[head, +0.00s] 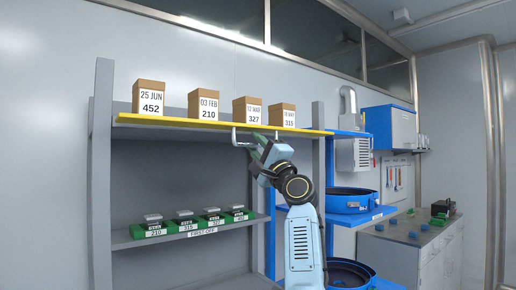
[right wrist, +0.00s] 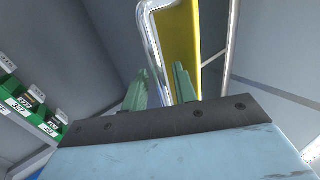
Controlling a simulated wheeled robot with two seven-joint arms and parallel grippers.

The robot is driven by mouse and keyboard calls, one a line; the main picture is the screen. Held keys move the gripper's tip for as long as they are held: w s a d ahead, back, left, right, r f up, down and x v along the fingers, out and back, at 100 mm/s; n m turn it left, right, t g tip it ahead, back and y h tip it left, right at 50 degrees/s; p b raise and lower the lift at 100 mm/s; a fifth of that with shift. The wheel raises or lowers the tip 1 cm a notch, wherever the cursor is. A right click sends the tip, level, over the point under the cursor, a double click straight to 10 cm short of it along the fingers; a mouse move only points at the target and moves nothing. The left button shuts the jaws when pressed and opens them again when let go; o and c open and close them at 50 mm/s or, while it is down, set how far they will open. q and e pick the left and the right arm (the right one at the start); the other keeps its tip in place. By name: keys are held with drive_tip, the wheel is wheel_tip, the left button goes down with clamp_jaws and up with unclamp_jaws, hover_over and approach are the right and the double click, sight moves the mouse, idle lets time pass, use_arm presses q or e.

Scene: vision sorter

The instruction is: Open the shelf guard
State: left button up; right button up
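The shelf guard is a long yellow bar (head: 190,124) along the front edge of the upper shelf, below the boxes; its yellow face also shows in the right wrist view (right wrist: 181,45). A silver handle (head: 236,137) hangs at the guard's underside, right of its middle. My right gripper (head: 256,146) is up at this handle. In the right wrist view its two green fingers (right wrist: 159,88) stand apart, with the shiny handle (right wrist: 153,45) running down between them and a gap visible. My left gripper is not in view.
Several cardboard boxes (head: 151,98) with date labels stand on the upper shelf. Green trays (head: 184,227) sit on the lower shelf (head: 125,240). A grey upright (head: 318,165) is close right of my arm. Blue round bins (head: 348,205) and a counter (head: 410,232) are further right.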

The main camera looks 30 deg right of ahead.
drive_tip(key=a+b+v, duration=0.1)
drive_tip(key=b+v, duration=0.1)
drive_tip(key=v, duration=1.1)
drive_tip(key=shift+s+d, duration=0.2)
drive_tip(key=shift+d, duration=0.3)
drive_tip(key=shift+f, duration=0.1)
